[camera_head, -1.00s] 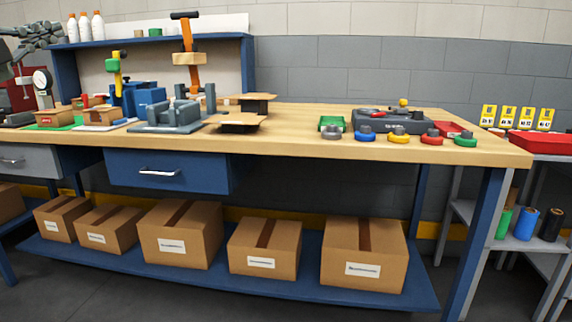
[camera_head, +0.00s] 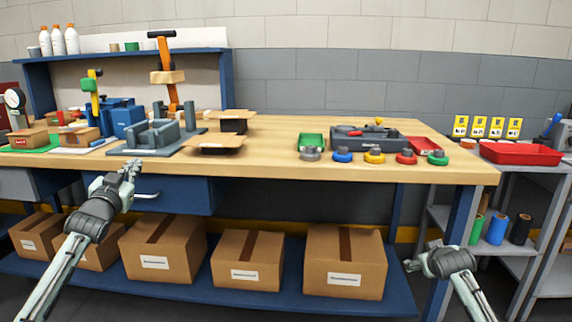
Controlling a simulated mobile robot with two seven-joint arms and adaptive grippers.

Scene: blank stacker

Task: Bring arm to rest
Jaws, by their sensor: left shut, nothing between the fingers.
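My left gripper (camera_head: 130,168) is in front of the workbench (camera_head: 270,166), just below its front edge near the blue drawer. It is shut and empty, and touches nothing that I can see. My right gripper (camera_head: 412,264) is low at the right, in front of the bench's lower shelf and near its right leg. It is small and seen from the side, so its finger opening is unclear.
On the bench stand a grey fixture (camera_head: 158,136), a grey tray (camera_head: 368,138), a green bin (camera_head: 312,141) and several coloured knobs. Cardboard boxes (camera_head: 340,262) fill the lower shelf. A side rack (camera_head: 500,250) holds a red tray (camera_head: 522,153).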

